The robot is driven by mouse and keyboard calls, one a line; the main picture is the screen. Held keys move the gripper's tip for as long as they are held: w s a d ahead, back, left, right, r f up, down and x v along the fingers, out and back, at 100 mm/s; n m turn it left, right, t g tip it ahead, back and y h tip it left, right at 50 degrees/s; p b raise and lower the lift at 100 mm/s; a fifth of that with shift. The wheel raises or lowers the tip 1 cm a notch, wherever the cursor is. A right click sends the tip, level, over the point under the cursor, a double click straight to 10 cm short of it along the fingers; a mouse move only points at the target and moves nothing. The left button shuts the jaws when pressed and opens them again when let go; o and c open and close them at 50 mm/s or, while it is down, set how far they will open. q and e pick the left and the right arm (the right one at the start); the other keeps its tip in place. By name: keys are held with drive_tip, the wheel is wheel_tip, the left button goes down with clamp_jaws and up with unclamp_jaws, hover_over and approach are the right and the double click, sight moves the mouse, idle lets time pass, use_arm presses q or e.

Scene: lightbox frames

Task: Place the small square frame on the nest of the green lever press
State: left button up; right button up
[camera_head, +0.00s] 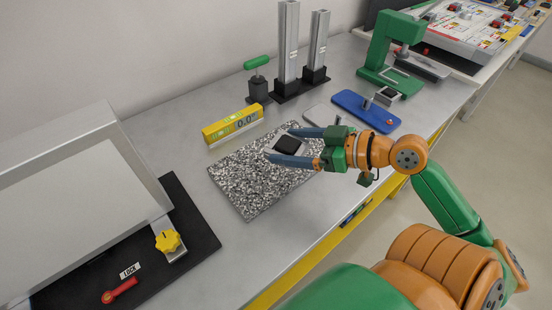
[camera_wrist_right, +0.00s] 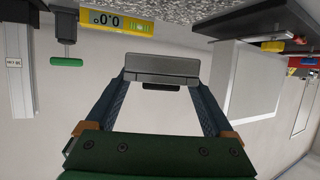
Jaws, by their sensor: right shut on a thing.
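My right gripper (camera_head: 279,144) is shut on the small square frame (camera_head: 289,144), a light grey frame with a dark middle. It holds the frame between its blue fingers over the speckled plate; the exact height is hard to tell. In the right wrist view the frame (camera_wrist_right: 160,65) is seen nearly edge-on, spanning the two fingertips (camera_wrist_right: 162,75). The green lever press (camera_head: 381,50) stands at the back right, well away from the gripper. A small dark square with a light rim (camera_head: 388,94) sits in front of its base; I cannot tell if this is the nest. My left gripper is out of view.
The speckled plate (camera_head: 232,180) lies under the gripper. A yellow level (camera_head: 233,124), a green-handled post (camera_head: 258,85) and two metal columns (camera_head: 288,42) stand behind. A blue plate (camera_head: 352,103) lies between gripper and press. A large grey frame (camera_head: 150,165) fills the left.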

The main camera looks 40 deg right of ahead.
drive_tip(key=w+f, duration=0.2)
drive_tip(key=w+d+f, duration=0.1)
drive_tip(key=w+f, duration=0.1)
drive_tip(key=w+f+b, duration=0.1)
drive_tip(key=w+f, duration=0.1)
drive_tip(key=w, duration=0.1)
drive_tip(key=shift+d+f, duration=0.15)
drive_tip(key=shift+d, duration=0.1)
wheel_tip(320, 180, down, 3)
drive_tip(key=shift+w+r+p, duration=0.1)
drive_tip(key=shift+w+p, duration=0.05)
drive_tip(key=shift+p, duration=0.15)
drive_tip(key=shift+f, duration=0.4)
drive_tip(key=o, duration=1.2)
drive_tip(key=shift+o, duration=0.2)
